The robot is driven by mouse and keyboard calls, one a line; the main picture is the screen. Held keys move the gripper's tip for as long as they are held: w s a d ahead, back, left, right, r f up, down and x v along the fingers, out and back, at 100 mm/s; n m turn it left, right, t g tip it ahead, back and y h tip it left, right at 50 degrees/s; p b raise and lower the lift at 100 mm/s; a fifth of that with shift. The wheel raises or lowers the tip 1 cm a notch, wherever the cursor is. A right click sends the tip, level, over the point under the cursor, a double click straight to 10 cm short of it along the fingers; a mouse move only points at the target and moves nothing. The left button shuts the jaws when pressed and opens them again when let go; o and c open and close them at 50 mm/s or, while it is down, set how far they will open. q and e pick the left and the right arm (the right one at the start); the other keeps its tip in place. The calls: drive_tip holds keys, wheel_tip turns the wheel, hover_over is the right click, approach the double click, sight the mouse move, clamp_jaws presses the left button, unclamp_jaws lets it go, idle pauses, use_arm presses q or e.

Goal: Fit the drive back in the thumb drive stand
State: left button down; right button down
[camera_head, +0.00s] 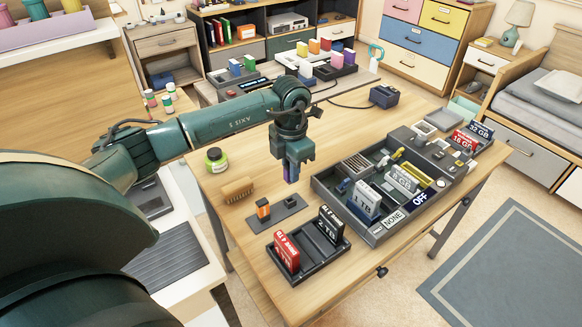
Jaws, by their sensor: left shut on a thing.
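A flat dark stand (277,213) lies on the wooden table, left of the large dark tray. An orange drive (263,210) stands upright on its left part. A small dark upright piece shows on its right part. My left gripper (291,178) points down above the table, behind the stand and apart from it in the picture. It is shut on a small purple drive, which mostly hides between the fingers. My right gripper is not in view.
A dark tray (327,260) with red and black blocks stands at the table's front. A large compartment tray (375,232) with labelled blocks is at right. Bare wood lies around the stand.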

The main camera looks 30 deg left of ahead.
use_arm(q)
wheel_tip(320, 180, down, 3)
drive_tip(key=shift+b, duration=0.9)
drive_tip(key=shift+f+b, duration=0.6)
drive_tip(key=shift+f, duration=0.25)
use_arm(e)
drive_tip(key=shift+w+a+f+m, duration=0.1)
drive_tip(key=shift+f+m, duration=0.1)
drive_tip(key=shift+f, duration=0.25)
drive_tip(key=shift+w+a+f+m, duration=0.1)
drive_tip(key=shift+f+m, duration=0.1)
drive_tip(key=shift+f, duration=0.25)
